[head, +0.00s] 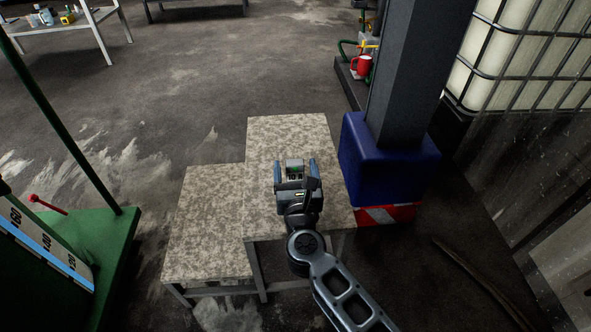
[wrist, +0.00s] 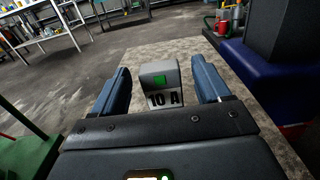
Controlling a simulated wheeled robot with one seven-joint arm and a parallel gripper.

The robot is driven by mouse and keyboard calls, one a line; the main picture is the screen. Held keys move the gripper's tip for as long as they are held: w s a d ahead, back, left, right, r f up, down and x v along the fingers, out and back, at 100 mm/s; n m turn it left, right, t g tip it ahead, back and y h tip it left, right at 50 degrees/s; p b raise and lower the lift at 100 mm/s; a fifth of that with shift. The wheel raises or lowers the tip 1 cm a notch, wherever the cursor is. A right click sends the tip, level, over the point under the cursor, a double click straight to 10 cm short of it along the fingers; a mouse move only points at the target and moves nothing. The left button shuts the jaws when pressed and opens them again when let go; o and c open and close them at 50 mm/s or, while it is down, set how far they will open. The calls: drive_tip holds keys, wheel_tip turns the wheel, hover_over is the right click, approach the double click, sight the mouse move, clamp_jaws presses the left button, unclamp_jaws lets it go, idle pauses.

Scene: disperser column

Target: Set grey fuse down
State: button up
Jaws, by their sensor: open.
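The grey fuse (wrist: 160,83) stands upright on the speckled table top, with a green square and the marking "10 A" on its face. It also shows in the head view (head: 293,167), partly hidden by my gripper. My gripper (head: 294,171) is open, with one blue finger on each side of the fuse. In the wrist view (wrist: 160,90) a gap shows between the fuse and each finger. The fuse's lower part is hidden behind the gripper body.
The speckled table (head: 285,130) has free room beyond the fuse. A lower speckled table (head: 205,220) adjoins on the left. A dark column with a blue padded base (head: 385,165) stands close on the right. A green machine (head: 85,245) is at the left.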

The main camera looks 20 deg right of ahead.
drive_tip(key=shift+r, duration=0.15)
drive_tip(key=p+v, duration=0.2)
drive_tip(key=v, duration=1)
drive_tip(key=shift+a, duration=0.15)
